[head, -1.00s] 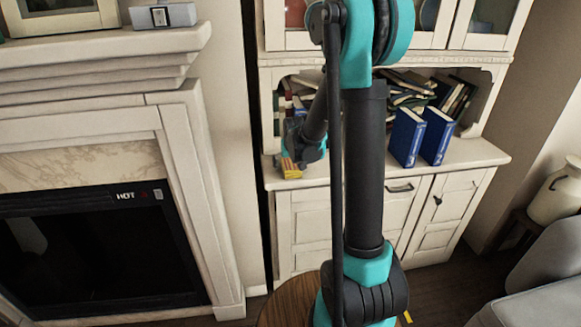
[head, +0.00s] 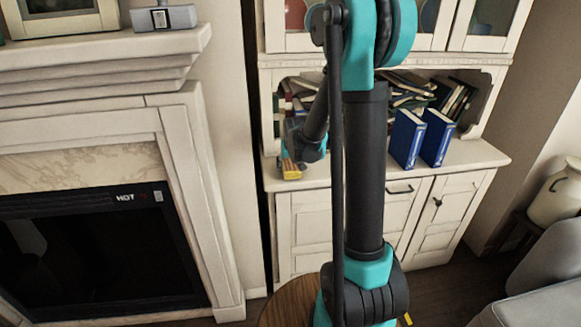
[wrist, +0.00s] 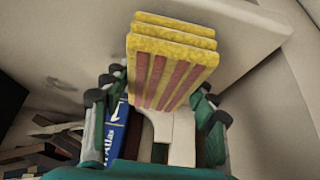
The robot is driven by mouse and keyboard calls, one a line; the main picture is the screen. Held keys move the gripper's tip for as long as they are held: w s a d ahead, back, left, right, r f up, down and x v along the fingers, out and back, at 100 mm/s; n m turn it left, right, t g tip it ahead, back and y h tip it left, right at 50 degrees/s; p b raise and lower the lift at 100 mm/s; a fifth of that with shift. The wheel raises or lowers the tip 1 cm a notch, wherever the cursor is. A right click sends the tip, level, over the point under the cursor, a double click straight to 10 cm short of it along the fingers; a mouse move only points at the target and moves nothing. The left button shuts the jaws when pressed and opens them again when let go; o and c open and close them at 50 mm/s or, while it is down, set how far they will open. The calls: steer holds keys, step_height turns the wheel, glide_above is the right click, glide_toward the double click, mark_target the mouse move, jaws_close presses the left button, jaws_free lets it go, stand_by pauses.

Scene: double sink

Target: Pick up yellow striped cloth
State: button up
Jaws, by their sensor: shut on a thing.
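The yellow striped cloth (wrist: 170,62) is yellow with dark red stripes and folded in layers. In the wrist view it stands out between the fingers of my gripper (wrist: 160,112), which is shut on it. In the head view the cloth (head: 291,170) is small, at the lower end of my gripper (head: 294,152), in front of the cabinet's left side. The fingertips' contact with the cloth is partly hidden in the head view.
The white cabinet (head: 410,215) has a counter with two blue books (head: 420,138) and a shelf of jumbled books (head: 415,85). A fireplace (head: 95,240) stands left. A grey sofa (head: 545,275) is at the lower right.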

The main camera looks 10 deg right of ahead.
mark_target(290, 162)
step_height(290, 162, up, 20)
stand_by(0.4)
